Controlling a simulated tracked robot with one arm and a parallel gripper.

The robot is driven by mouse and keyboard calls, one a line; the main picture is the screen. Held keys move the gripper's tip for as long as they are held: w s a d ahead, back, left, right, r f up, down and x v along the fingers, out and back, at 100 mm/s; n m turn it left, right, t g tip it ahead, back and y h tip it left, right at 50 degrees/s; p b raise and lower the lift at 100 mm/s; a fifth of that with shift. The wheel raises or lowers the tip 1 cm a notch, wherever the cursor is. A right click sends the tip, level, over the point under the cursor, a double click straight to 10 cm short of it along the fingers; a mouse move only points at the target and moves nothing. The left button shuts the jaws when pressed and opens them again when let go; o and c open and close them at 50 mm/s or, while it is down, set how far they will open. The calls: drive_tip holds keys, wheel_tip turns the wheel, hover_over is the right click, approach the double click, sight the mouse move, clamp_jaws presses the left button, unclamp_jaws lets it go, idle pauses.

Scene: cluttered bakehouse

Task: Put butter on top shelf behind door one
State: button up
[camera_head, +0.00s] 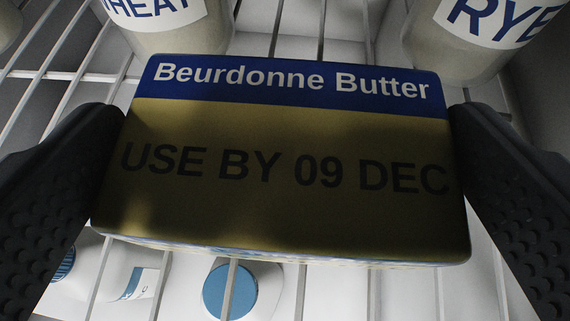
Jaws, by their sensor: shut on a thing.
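The butter (285,170) is a block with a blue band reading "Beurdonne Butter" and a gold part reading "USE BY 09 DEC". It fills the middle of the view. My gripper (287,165) is shut on it, with one dark finger on its left side and one on its right. The butter is at a wire shelf (45,76) inside a white compartment. I cannot tell whether it touches the wires. No door shows, and I cannot tell which shelf this is.
A jar labelled "WHEAT" (170,35) stands behind the butter at left, and a jar labelled "RYE" (465,50) at right. Through the wires below show a blue-capped container (230,290) and a white bottle (125,275).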

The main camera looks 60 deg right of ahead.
drive_tip(key=shift+f, duration=0.9)
drive_tip(key=shift+r, duration=0.1)
drive_tip(key=o, duration=0.8)
drive_tip(key=shift+s+a+r, duration=0.1)
drive_tip(key=shift+a+r, duration=0.15)
drive_tip(key=p+v, duration=0.3)
drive_tip(key=v, duration=0.7)
drive_tip(key=shift+s+a+r, duration=0.2)
drive_tip(key=shift+s+a, duration=0.15)
drive_tip(key=shift+a, duration=0.2)
